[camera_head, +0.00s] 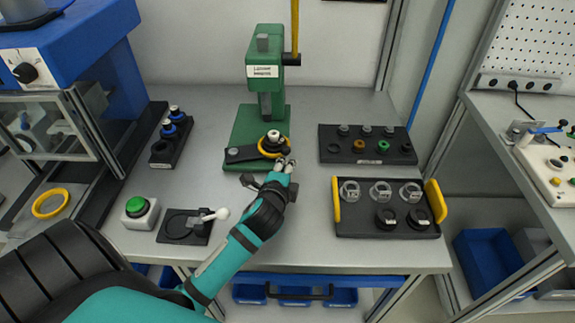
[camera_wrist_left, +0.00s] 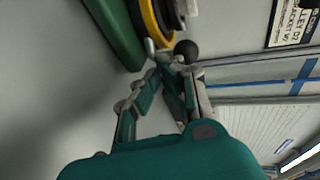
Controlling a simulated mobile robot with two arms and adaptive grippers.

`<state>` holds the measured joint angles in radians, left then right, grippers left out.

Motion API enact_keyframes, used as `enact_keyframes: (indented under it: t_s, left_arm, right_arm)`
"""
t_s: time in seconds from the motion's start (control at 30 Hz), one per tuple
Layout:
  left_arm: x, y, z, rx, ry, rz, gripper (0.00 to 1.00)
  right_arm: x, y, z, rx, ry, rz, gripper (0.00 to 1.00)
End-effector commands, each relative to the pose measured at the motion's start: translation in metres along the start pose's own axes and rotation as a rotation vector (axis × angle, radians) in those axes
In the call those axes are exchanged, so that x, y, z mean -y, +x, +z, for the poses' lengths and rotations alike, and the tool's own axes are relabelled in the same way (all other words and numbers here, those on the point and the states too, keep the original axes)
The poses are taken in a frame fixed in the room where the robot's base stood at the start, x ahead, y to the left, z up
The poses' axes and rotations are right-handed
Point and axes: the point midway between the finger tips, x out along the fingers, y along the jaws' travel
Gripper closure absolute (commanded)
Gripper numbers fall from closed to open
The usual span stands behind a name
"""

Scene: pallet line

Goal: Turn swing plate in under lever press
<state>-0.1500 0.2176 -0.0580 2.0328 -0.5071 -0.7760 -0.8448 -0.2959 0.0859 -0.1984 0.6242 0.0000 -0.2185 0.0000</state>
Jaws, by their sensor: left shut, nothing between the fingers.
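The green lever press (camera_head: 258,50) stands at the back middle of the bench, its yellow lever (camera_head: 295,28) upright on the right side. The black swing plate (camera_head: 241,154) lies across the front of the press base, with a yellow ring (camera_head: 264,150) and a light-topped part at its right end. A black knob (camera_head: 286,151) sits at that end. My left gripper (camera_head: 285,163) is shut and empty, its tips close to the knob. In the left wrist view the knob (camera_wrist_left: 187,48) is just past the fingertips (camera_wrist_left: 166,56); whether they touch is unclear. My right gripper is not in view.
Right of the press are a black rack (camera_head: 335,150) and a tray with yellow handles (camera_head: 345,226). At left are a rack with blue-ringed parts (camera_head: 160,154), a green button box (camera_head: 128,221) and a white-knobbed fixture (camera_head: 171,236). Bare bench lies between press and right rack.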

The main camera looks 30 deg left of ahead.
Motion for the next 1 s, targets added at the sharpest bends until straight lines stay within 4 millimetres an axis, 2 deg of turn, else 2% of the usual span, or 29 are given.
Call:
enact_keyframes:
  t_s: [0.47,0.8,1.0]
  left_arm:
    - [0.002,0.006,-0.001,0.021,-0.010,0.001,1.00]
    - [0.015,0.051,-0.002,0.284,-0.094,0.000,1.00]
    - [0.022,0.066,0.004,0.306,-0.095,0.000,1.00]
  right_arm:
    - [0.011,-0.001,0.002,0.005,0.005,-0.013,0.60]
    - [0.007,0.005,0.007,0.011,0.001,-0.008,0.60]
    - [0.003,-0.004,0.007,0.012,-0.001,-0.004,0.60]
